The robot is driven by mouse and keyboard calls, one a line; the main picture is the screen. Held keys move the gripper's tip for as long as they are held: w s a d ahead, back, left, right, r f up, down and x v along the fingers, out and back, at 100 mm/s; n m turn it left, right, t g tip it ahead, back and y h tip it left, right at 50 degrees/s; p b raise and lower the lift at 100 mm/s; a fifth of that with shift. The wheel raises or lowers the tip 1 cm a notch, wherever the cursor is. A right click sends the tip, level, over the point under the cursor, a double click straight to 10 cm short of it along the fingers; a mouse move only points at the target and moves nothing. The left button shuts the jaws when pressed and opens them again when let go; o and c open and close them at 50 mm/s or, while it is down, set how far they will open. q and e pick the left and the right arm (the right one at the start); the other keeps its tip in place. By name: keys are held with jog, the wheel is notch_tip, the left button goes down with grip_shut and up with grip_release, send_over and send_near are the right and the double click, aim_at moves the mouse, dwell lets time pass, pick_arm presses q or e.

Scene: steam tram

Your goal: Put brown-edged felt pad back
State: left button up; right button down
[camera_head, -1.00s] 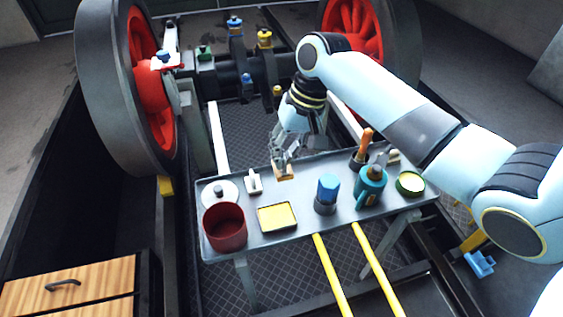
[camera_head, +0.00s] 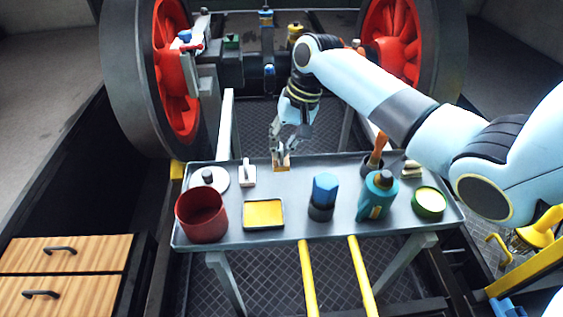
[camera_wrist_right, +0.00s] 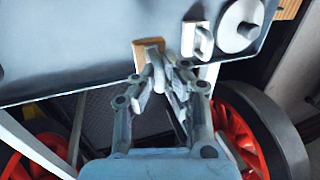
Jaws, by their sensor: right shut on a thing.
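The brown-edged felt pad (camera_head: 281,164) is a small block with a tan-brown edge at the back edge of the grey tray table (camera_head: 290,233). My right gripper (camera_head: 279,150) reaches down from behind and is shut on the pad. In the right wrist view, the pad (camera_wrist_right: 147,49) shows at the fingertips of the right gripper (camera_wrist_right: 167,60), at the table's edge. I cannot tell whether the pad touches the table top. A pale block with a handle (camera_head: 248,174) stands just left of it. My left gripper is not in view.
The table holds a lid (camera_head: 222,182), a red pot (camera_head: 202,217), a yellow-filled dish (camera_head: 264,214), a blue-topped bottle (camera_head: 323,190), a teal can (camera_head: 373,203), an orange-handled tool (camera_head: 377,148) and a green tin (camera_head: 429,203). Large red wheels flank the back.

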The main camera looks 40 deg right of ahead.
aim_at(282, 157)
notch_tip(282, 157, down, 4)
jog(key=shift+r+b, duration=0.25)
jog(key=shift+b, duration=0.45)
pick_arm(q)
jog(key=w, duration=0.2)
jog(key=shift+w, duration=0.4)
pick_arm(e)
jog(key=shift+f, duration=0.15)
jog(key=c, duration=1.5)
grip_release()
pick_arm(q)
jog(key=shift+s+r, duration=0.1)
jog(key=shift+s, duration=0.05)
